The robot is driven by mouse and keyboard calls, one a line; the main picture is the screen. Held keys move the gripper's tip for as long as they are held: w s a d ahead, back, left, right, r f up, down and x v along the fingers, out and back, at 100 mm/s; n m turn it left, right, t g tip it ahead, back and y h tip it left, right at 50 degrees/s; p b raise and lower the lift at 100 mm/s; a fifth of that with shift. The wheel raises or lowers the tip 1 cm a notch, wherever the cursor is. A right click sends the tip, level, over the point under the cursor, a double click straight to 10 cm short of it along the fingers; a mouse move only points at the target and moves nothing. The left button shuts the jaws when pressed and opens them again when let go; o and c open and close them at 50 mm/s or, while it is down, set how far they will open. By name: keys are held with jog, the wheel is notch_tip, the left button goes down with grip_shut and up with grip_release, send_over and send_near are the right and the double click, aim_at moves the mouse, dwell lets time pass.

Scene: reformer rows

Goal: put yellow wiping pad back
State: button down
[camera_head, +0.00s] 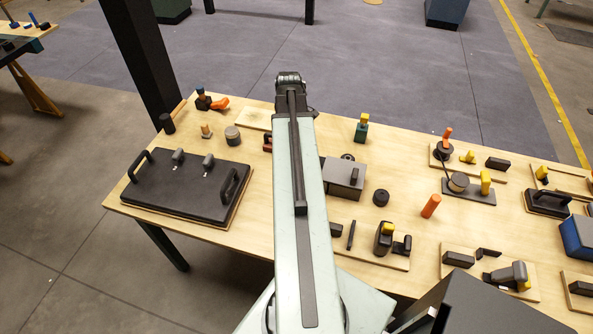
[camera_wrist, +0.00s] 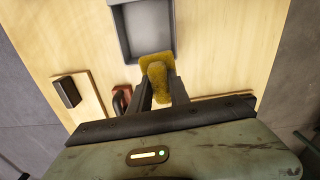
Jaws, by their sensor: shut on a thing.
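The yellow wiping pad (camera_wrist: 152,62) shows in the wrist view, with a raised grip (camera_wrist: 157,75) on its back. My gripper (camera_wrist: 160,85) is shut on that raised grip, one finger on each side. The pad's far edge overlaps the near edge of a grey shallow tray (camera_wrist: 124,38) on the wooden table. I cannot tell whether the pad touches the tray or hangs above it. In the head view my arm hides the pad and the gripper's fingertips.
In the wrist view a dark block (camera_wrist: 66,92) on a board lies left, and a reddish-brown handle (camera_wrist: 121,101) stands close left of my gripper. In the head view a black plate with handles (camera_head: 186,185) lies left, and a grey box (camera_head: 343,177) stands right of my arm.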

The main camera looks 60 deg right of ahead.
jog(key=s+d+f+m+b, duration=0.1)
jog(key=s+d+f+b, duration=0.2)
jog(key=s+d, duration=0.15)
jog(key=f+b, duration=1)
jog(key=shift+s+a, duration=0.35)
jog(key=shift+s, duration=0.05)
jog(key=shift+r, duration=0.25)
jog(key=shift+f, duration=0.15)
jog(key=c, duration=1.2)
grip_release()
